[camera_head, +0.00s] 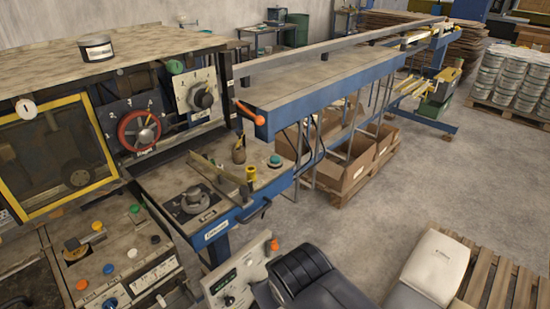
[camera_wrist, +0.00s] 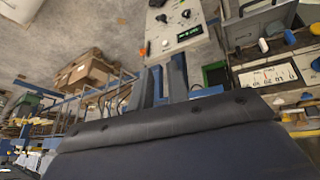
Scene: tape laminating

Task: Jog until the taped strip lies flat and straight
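The tape laminating machine (camera_head: 190,110) stands at the left in the head view, with a red handwheel (camera_head: 139,130), a dial plate (camera_head: 200,95) and a lower bench with a black knob (camera_head: 194,198). A long blue-edged table (camera_head: 325,88) runs from it to the back right. I cannot make out a taped strip on it. A lower-left panel (camera_head: 112,255) carries several coloured buttons; its labels are too small to read surely. My gripper (camera_wrist: 167,88) shows in the wrist view as dark blue-grey fingers close together, with nothing visible between them; whether they touch is unclear.
A pale control box (camera_head: 238,277) with a display and an orange button stands at bottom centre; it also shows in the wrist view (camera_wrist: 175,25). Cardboard boxes (camera_head: 345,165) sit on a pallet under the table.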

